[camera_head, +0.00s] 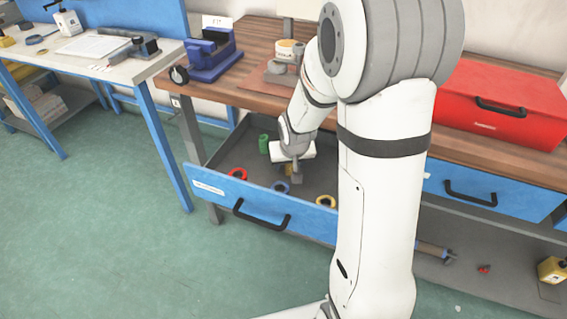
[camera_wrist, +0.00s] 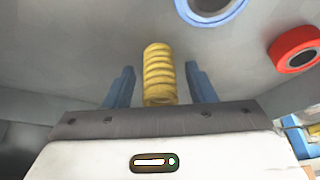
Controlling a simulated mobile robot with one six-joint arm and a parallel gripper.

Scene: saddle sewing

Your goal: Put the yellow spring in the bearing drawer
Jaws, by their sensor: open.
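The yellow spring (camera_wrist: 160,75) stands out between the two blue fingers of my gripper (camera_wrist: 160,88) in the wrist view, with a gap on each side. My gripper is open. In the head view my gripper (camera_head: 296,172) is down inside the open blue-fronted drawer (camera_head: 308,221), above its grey floor. The spring shows there as a small yellow patch (camera_head: 289,170) beside the gripper, partly hidden. The drawer holds ring-shaped bearings: a red one (camera_head: 238,173), a blue one (camera_head: 281,187) and a yellow one (camera_head: 326,201). The drawer's right end is hidden behind my arm.
A green cylindrical part (camera_head: 263,144) is near the drawer's back. The wooden workbench (camera_head: 262,38) above carries a blue vise (camera_head: 211,55) and a red toolbox (camera_head: 502,105). Another blue drawer (camera_head: 480,187) at right is shut. The green floor in front is clear.

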